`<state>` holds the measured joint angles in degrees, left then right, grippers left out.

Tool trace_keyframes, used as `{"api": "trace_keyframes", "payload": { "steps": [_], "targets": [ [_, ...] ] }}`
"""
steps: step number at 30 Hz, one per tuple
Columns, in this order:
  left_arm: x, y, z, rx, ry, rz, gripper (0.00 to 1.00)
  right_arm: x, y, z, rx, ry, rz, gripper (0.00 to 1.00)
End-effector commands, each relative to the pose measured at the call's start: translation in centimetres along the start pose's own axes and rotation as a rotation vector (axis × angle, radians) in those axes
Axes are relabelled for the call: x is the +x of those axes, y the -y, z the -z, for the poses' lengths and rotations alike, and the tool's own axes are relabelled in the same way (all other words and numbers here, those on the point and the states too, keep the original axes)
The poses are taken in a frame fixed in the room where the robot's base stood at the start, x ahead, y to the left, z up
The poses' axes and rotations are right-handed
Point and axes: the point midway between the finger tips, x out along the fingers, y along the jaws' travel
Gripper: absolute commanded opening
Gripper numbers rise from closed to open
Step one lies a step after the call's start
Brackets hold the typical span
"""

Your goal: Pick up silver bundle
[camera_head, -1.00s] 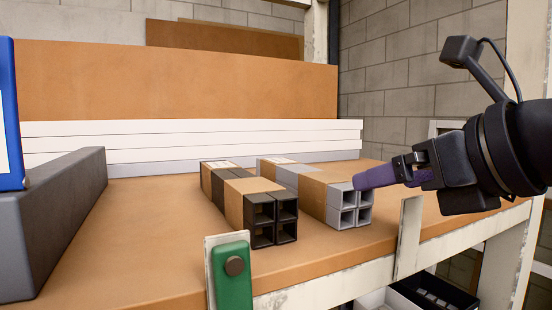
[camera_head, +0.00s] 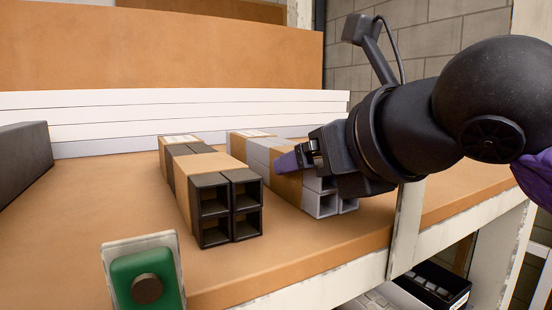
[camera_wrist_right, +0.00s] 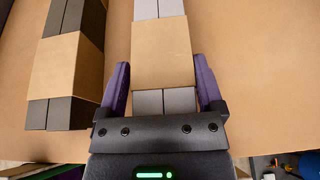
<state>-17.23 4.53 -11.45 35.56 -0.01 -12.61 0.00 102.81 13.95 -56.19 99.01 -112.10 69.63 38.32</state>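The silver bundle (camera_head: 319,199) is a set of square grey tubes wrapped in a brown band, lying on the brown shelf. My right gripper (camera_head: 290,161) is over its near end, coming from the right and hiding part of it. In the right wrist view the silver bundle (camera_wrist_right: 162,60) lies between the two purple fingers of the right gripper (camera_wrist_right: 160,85). The fingers are open, one on each side near the brown band, with a narrow gap visible at least on the left. My left gripper is not in view.
A black bundle (camera_head: 215,192) with a brown band lies left of the silver one, also in the right wrist view (camera_wrist_right: 67,70). A dark grey block (camera_head: 22,160) is at far left. White boards (camera_head: 190,115) stand behind.

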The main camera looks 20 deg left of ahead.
Motion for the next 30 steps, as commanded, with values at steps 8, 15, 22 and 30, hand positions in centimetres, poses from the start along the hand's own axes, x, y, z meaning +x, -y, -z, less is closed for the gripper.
{"api": "trace_keyframes", "payload": {
  "steps": [8,15,22,30],
  "targets": [
    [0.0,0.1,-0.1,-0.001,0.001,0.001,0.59,0.0,0.0,0.0,0.001,-0.001,0.0,0.24],
    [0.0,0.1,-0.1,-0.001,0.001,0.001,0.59,0.0,0.0,0.0,0.0,0.001,-0.001,0.0],
    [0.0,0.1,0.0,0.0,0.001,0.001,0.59,-0.2,0.0,-0.4,0.0,0.002,0.0,0.0],
    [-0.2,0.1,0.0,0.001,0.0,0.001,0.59,-2.2,0.0,-5.4,0.0,0.004,0.001,0.0]
  ]
}}
